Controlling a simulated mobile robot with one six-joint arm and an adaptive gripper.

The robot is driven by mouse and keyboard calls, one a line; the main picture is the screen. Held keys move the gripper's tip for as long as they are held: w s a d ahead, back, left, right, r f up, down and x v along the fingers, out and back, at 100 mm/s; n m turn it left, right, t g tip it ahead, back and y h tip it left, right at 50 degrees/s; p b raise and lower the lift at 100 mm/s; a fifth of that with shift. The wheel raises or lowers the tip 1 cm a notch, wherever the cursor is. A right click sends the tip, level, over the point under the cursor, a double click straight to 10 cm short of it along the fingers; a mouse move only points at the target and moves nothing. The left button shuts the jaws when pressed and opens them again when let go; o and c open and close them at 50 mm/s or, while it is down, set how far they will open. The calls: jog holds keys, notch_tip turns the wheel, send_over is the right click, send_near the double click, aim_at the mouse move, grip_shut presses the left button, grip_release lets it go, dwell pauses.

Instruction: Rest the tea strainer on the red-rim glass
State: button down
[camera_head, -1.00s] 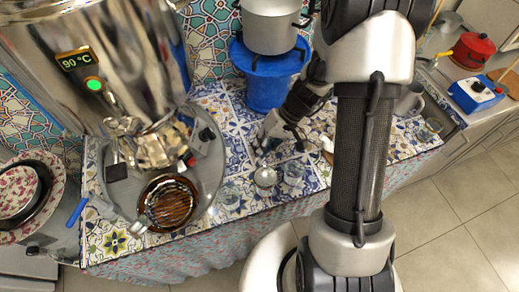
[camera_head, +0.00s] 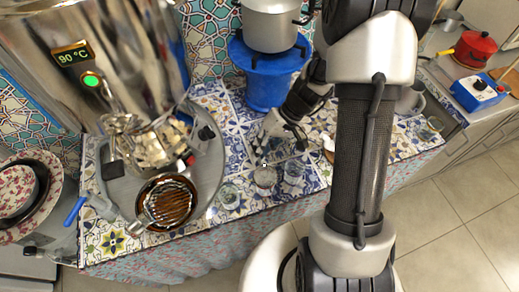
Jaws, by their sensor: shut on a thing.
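The tea strainer (camera_head: 266,178) shows as a small round grey bowl at the middle of the tiled table. My gripper (camera_head: 263,157) points down just behind it and is shut on its handle side; the fingertips are small and partly hidden. One clear glass (camera_head: 230,196) stands to the left of the strainer and another clear glass (camera_head: 294,170) to its right. Their rim colours are too faint to tell, so I cannot tell which is the red-rim glass. I also cannot tell whether the strainer touches anything below it.
A large samovar (camera_head: 95,75) stands at the left above a round tray (camera_head: 207,170) with a brown dish (camera_head: 168,203). A blue stove (camera_head: 268,80) carries a steel pot (camera_head: 270,25) behind my gripper. Another glass (camera_head: 430,128) stands far right. The table's front edge is close.

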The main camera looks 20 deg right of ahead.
jog(key=c, duration=1.6)
grip_release()
jog(key=shift+c, duration=0.2)
jog(key=v, duration=1.2)
